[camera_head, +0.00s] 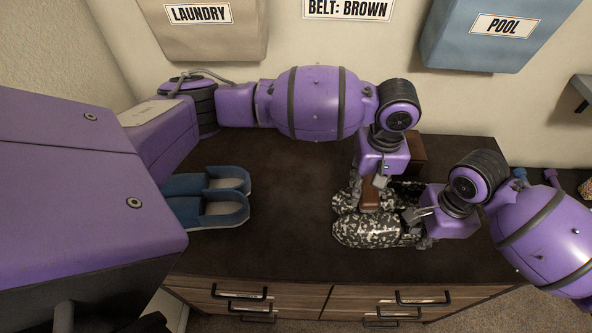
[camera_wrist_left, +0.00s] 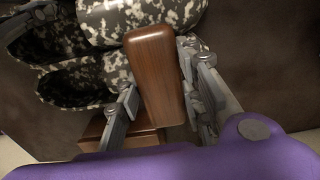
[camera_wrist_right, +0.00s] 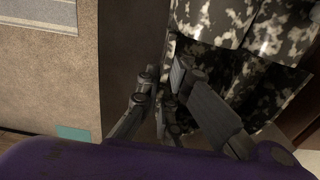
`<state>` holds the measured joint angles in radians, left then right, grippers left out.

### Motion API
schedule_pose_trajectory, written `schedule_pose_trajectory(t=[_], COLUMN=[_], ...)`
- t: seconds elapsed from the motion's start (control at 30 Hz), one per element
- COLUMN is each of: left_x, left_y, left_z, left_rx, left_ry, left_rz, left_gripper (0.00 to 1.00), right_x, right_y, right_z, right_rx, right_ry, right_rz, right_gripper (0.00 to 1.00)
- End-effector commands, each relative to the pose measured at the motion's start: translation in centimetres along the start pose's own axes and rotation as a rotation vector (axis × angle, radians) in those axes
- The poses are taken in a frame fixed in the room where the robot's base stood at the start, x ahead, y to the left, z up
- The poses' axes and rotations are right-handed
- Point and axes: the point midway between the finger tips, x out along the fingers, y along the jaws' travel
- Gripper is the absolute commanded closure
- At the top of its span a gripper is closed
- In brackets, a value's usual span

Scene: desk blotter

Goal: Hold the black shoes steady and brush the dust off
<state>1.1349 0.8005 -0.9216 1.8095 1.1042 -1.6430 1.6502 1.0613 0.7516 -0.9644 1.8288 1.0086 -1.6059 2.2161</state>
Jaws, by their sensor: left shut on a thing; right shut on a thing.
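A pair of black shoes (camera_head: 372,232) with pale grey-white blotches stands on the right part of the dark dresser top, toes to the left in the head view. They also show in the left wrist view (camera_wrist_left: 68,84) and the right wrist view (camera_wrist_right: 277,30). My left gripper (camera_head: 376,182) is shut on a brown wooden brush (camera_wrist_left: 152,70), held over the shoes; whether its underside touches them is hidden. My right gripper (camera_head: 414,219) is shut on the nearer shoe at its heel end; the exact grip is partly hidden by the fingers.
Blue slip-on shoes (camera_head: 214,205) stand on the left of the dresser top (camera_head: 290,215). A brown wooden block or box (camera_head: 418,149) sits behind the black shoes. Labelled bins (camera_head: 208,38) hang on the wall. The dresser top's middle is bare.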

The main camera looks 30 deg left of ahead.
Motion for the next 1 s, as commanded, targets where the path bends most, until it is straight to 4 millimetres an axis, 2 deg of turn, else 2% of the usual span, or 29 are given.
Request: schedule_pose_trajectory(t=[0.17,0.63,1.0], left_x=[-0.2,0.3,0.4], left_y=[0.1,0.0,-0.1], left_z=[-0.1,2.9,4.3], left_rx=[0.001,0.002,0.004], left_ry=[0.002,0.000,-0.002], left_rz=[0.003,0.003,0.000], left_gripper=[0.86,0.86,0.86], right_x=[-0.1,-0.1,-0.1], right_y=[-0.1,-0.1,-0.1], right_z=[0.0,0.0,0.0], right_rx=[0.000,0.000,0.000], right_ry=[0.000,0.000,0.000], right_rz=[-0.001,-0.002,-0.002], right_gripper=[1.00,1.00,1.00])
